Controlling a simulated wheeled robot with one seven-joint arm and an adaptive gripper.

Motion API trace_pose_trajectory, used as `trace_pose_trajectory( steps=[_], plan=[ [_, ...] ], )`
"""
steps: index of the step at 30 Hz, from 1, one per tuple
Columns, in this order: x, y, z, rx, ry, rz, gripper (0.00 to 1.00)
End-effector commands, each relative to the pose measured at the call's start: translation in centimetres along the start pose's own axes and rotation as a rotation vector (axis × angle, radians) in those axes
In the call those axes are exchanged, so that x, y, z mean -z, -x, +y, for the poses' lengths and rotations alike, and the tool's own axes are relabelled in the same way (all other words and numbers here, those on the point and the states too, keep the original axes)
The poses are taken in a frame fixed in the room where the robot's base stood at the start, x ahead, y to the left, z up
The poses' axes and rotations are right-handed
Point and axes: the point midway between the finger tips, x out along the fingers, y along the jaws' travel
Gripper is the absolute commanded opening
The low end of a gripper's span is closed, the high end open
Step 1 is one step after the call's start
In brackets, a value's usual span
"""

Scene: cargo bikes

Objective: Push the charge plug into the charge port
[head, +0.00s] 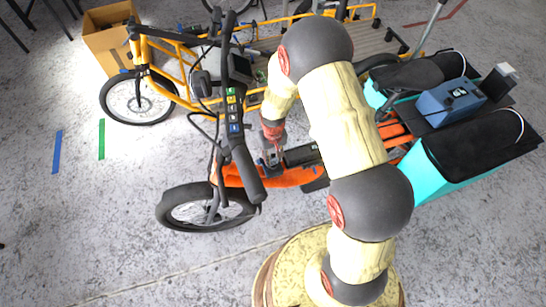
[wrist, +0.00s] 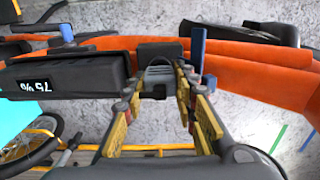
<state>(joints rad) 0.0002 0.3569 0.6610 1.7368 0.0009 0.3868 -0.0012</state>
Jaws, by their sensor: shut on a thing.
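In the wrist view my gripper (wrist: 158,90) has its yellow-sided fingers around a small dark grey ribbed piece, which looks like the charge plug (wrist: 157,73). A black block (wrist: 160,50) on the orange bike frame lies just beyond the plug; it may hold the charge port, whose opening is hidden. I cannot tell whether plug and block touch. In the head view my gripper (head: 271,157) is low at the orange bike's frame (head: 290,178), beside the black battery (head: 301,155); the plug cannot be made out there.
The battery (wrist: 65,76) with a 75 % display is left of the plug in the wrist view. A blue upright piece (wrist: 197,50) stands close right of the fingers. Handlebars (head: 240,150) rise left of my arm. A yellow cargo bike (head: 172,55) stands behind.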

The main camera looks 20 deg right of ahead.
Motion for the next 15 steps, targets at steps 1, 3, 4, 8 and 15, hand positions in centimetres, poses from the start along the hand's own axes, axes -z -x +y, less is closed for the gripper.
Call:
trace_pose_trajectory(
  steps=[1, 3, 4, 8, 15],
  plan=[
    [0.01, -0.18, 0.00, 0.000, 0.000, 0.000, 0.02],
    [0.01, -0.33, -0.01, 0.000, 0.000, 0.000, 0.02],
    [0.01, -0.40, -0.01, 0.000, 0.000, 0.000, 0.02],
    [0.01, -0.30, -0.01, 0.000, 0.000, 0.000, 0.35],
    [-0.01, -0.30, -0.01, 0.000, 0.000, 0.000, 0.49]
  ],
)
